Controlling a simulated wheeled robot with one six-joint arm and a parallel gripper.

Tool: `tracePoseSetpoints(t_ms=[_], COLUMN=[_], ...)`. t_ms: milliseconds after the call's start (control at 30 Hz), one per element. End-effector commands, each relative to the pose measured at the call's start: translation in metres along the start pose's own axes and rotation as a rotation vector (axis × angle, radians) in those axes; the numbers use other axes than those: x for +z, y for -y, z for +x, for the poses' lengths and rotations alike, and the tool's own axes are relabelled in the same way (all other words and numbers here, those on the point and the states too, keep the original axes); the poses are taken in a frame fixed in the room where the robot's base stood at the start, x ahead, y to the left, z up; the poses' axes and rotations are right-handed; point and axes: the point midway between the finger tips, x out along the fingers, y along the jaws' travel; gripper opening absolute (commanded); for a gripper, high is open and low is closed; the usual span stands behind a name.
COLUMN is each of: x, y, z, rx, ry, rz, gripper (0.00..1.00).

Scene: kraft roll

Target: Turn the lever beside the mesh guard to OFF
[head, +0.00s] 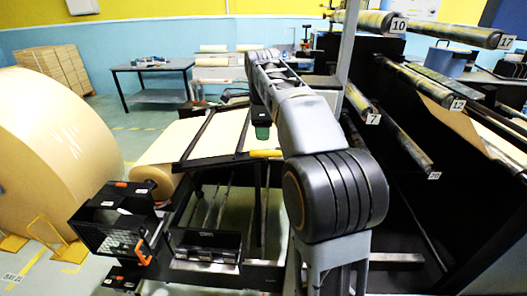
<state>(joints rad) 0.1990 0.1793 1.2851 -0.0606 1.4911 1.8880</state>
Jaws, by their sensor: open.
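A black, mesh-like box (104,236), apparently the mesh guard, is at the lower left, on the front left corner of the machine. An orange handle (144,248) shows at its right side and looks like the lever. Small white labels are near it, too small to read, so I cannot tell its setting. My arm rises from the lower right of centre, up and away, well to the right of the orange handle.
A large kraft roll (45,150) stands at the left, with a yellow metal stand (48,237) by it. A yellow-ended bar (265,153) lies close to my arm. Numbered rollers (405,145) fill the right. A grey table (155,68) stands behind.

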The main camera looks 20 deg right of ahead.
Motion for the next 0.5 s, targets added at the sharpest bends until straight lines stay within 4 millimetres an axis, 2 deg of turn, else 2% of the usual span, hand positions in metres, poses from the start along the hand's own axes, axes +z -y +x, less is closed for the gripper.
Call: tracePoseSetpoints(t_ms=[33, 200, 500], x=[0.0, 0.0, 0.0], y=[-0.001, -0.001, 0.0], z=[0.012, 0.043, 0.081], rx=[0.003, 0.002, 0.0], ry=[-0.001, 0.0, 0.001], rz=[0.0, -0.002, -0.003], gripper=[0.51, 0.51, 0.51])
